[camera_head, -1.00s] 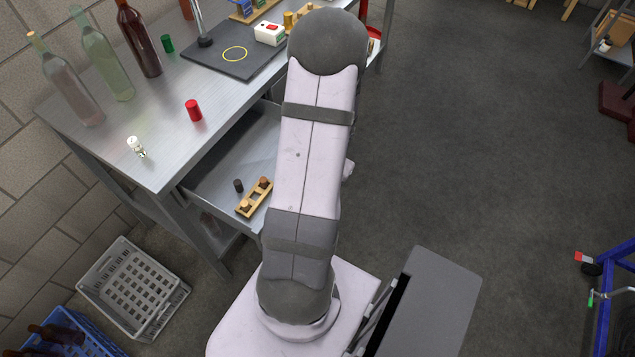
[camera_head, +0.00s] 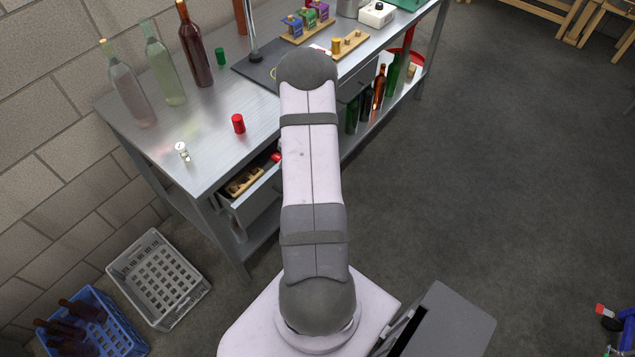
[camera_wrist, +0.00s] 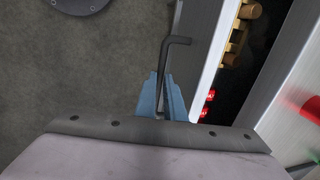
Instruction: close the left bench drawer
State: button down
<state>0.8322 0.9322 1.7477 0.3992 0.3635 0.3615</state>
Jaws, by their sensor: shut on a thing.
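The left bench drawer (camera_head: 252,203) is partly open, pulled out from under the steel bench. Its pale front edge (camera_wrist: 207,50) shows in the wrist view, with a dark gap between it and the bench. Inside are a wooden rack with corks (camera_head: 241,184) and red caps (camera_wrist: 208,97). My gripper (camera_wrist: 161,88) has its blue fingers shut on the drawer's dark bar handle (camera_wrist: 166,56). In the head view my arm hides the gripper and the handle.
On the steel bench (camera_head: 205,140) stand bottles, a red cap (camera_head: 238,124) and a small glass vial (camera_head: 182,152). A grey crate (camera_head: 160,280) and a blue crate (camera_head: 110,335) with bottles sit on the floor at left.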

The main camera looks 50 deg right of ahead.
jog(key=w, duration=0.8)
jog(key=shift+b, duration=0.3)
jog(key=shift+w+r, duration=0.1)
jog(key=shift+w, duration=0.35)
jog(key=c, duration=1.8)
grip_release()
jog(key=shift+w, duration=0.1)
jog(key=shift+c, duration=0.2)
jog(key=shift+r, duration=0.1)
notch_tip(320, 180, up, 7)
jog(key=s+b, duration=0.1)
jog(key=b, duration=0.1)
jog(key=shift+s, duration=0.25)
